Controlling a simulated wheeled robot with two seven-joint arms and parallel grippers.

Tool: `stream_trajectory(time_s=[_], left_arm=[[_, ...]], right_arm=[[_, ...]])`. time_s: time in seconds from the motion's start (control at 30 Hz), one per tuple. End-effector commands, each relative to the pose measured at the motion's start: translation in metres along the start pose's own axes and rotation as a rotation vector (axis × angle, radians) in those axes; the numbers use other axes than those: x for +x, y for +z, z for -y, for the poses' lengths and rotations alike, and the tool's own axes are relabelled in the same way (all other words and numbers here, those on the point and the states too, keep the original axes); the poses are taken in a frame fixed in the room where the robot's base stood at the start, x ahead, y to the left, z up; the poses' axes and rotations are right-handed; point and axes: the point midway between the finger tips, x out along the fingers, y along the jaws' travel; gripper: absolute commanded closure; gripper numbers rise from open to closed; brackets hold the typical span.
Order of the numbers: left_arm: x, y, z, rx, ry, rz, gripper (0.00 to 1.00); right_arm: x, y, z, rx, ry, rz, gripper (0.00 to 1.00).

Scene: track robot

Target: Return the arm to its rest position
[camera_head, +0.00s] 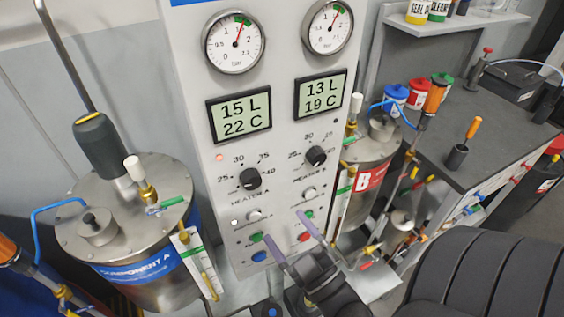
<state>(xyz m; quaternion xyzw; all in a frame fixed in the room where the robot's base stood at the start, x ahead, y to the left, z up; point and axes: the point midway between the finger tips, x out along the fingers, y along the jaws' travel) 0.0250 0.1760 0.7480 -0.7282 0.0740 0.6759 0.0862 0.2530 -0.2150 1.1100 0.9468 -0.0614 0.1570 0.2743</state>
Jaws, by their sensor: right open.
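My right gripper (284,226) is open, with two purple fingers apart and nothing seen between them. It points up at the lower part of the grey control panel (200,120), in front of the lowest buttons. I cannot tell whether the fingertips touch the panel. The black body of my right arm (470,275) fills the lower right. My left gripper is not in view.
A steel tank labelled Component A (140,200) stands left of the panel. A red-labelled B tank (372,160) with valves stands right of it. A dark workbench (490,125) holds bottles and tools. Pressure gauges (234,42), displays and heater knobs sit on the panel.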

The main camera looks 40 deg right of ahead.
Motion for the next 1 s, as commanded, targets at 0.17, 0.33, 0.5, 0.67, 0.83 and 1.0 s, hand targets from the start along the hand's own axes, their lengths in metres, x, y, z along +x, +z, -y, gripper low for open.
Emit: stream_trajectory(time_s=[0.17, 0.33, 0.5, 0.67, 0.83, 1.0], left_arm=[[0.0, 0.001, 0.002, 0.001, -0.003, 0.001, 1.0], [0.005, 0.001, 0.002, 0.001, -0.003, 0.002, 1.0], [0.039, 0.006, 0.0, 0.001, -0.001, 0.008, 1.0], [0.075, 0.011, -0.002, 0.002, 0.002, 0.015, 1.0], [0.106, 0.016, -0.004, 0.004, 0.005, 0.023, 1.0], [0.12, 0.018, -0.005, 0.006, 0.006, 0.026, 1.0]], right_arm=[[0.001, 0.0, 0.0, 0.0, 0.0, 0.0, 0.12], [-0.003, 0.014, 0.01, 0.019, -0.019, 0.038, 0.12], [-0.054, 0.121, 0.096, 0.168, -0.2, 0.397, 0.12], [-0.16, 0.224, 0.189, 0.28, -0.437, 0.877, 0.12], [-0.296, 0.287, 0.233, 0.273, -0.642, 1.374, 0.12], [-0.375, 0.304, 0.227, 0.206, -0.729, 1.667, 0.12]])
